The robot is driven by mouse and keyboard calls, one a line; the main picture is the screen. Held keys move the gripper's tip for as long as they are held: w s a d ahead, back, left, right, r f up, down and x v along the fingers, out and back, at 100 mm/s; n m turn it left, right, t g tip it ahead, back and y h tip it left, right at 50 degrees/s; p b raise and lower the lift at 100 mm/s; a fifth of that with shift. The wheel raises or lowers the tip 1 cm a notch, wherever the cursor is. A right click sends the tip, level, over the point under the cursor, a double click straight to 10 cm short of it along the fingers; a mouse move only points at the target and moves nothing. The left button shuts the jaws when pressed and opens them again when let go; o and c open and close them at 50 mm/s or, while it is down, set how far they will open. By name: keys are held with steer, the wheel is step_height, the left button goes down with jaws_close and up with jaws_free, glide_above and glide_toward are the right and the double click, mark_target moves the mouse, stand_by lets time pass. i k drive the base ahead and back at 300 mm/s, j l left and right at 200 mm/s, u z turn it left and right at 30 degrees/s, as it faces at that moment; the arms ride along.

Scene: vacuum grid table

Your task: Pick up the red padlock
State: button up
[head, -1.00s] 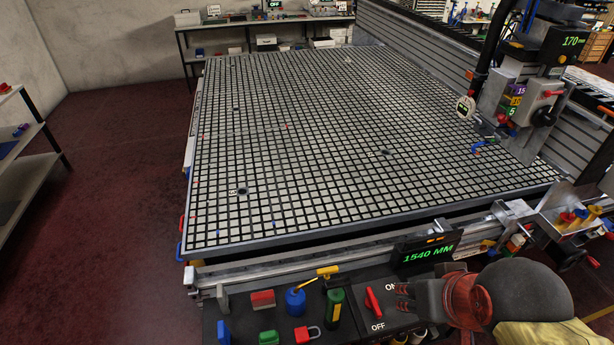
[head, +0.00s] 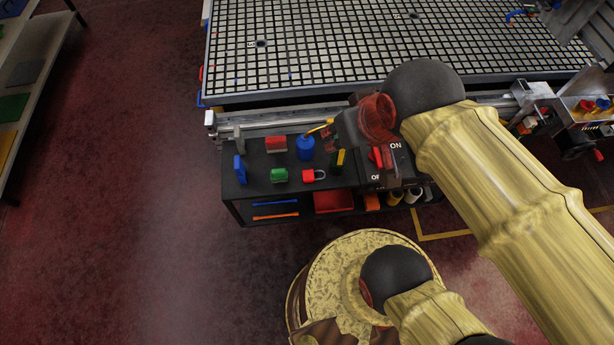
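The red padlock (head: 309,176) lies near the front edge of the black shelf top (head: 258,186) below the grid table, its grey shackle to the right. My gripper (head: 329,136) is above the back of this shelf, behind and slightly right of the padlock and apart from it. Its fingers point left, near the blue oil can. They are small and dark here, so I cannot tell how far apart they are. I see nothing held in them.
Around the padlock stand a green block (head: 279,175), a red block (head: 276,144), a blue can (head: 305,149) with a yellow spout, a green-and-yellow item (head: 338,161) and a blue piece (head: 240,169). A red ON/OFF switch (head: 377,156) is to the right. The grid table (head: 330,45) lies behind.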

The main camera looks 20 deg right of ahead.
mark_target(308, 175)
steer(key=z, duration=0.95)
steer(key=k+j+z, duration=0.2)
steer(key=j, duration=0.2)
steer(key=k+j+z, duration=0.2)
steer(key=j, duration=0.15)
steer(key=k+j+z, duration=0.2)
steer(key=j, duration=0.15)
